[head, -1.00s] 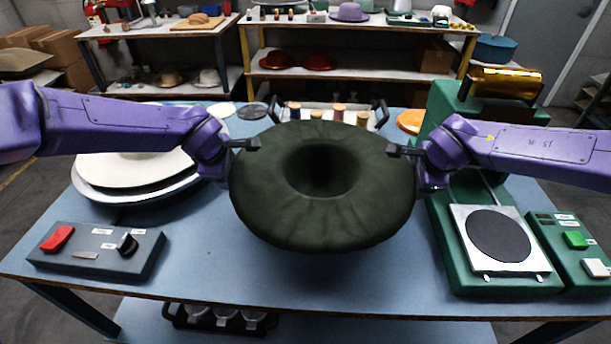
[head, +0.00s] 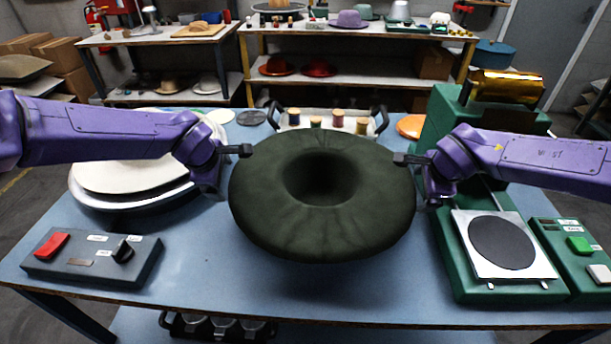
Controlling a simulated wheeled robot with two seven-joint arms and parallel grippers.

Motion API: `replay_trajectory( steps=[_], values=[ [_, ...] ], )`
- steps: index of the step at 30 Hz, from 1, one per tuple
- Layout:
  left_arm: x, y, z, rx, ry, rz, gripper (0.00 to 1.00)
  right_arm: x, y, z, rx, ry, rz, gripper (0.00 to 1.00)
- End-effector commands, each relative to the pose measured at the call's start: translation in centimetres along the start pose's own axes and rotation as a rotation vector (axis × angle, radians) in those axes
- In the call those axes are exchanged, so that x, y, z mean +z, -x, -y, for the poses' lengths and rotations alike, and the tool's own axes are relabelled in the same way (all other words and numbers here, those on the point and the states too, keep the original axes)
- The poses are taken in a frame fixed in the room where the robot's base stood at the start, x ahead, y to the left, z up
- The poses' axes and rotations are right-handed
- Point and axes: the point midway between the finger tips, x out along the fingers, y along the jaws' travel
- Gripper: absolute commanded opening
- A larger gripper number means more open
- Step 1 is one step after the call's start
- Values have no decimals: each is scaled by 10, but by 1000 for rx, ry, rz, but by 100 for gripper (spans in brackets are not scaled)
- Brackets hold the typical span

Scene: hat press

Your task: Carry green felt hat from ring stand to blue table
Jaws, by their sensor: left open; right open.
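The dark green felt hat (head: 285,205) is at the middle of the blue table (head: 215,275), crown opening facing up, brim wide and round. Whether its underside touches the table is hidden. My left gripper (head: 244,151) is open at the hat's upper left edge, and my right gripper (head: 401,159) is open at its upper right edge. Both look empty and just clear of the brim, though the contact is hard to judge. I cannot make out a ring stand for certain; a round white stacked piece (head: 125,178) stands at the left, partly behind my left arm.
A grey control box (head: 90,258) with a red switch is at front left. A green press (head: 505,290) with a dark round plate and a green button box (head: 575,245) fill the right. A tray of thread spools (head: 335,122) stands behind the hat.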

Motion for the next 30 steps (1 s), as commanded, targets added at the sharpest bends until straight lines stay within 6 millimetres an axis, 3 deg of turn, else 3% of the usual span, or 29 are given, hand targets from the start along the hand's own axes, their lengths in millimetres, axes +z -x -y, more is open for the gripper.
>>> replay_trajectory(
  steps=[9,12,17,20,30],
  values=[
    [1,78,-1,4,0,3,90,-1,0,0,0,-1,-1,90],
    [1,96,-1,3,-1,3,90,-1,0,0,0,-1,-1,90],
    [0,109,0,-1,-1,2,90,0,2,0,-1,-1,-1,90],
    [0,110,0,-2,-2,1,90,0,14,2,-4,-2,1,90],
    [1,110,0,-1,-1,1,90,-1,97,0,-5,-3,0,90]
  ],
)
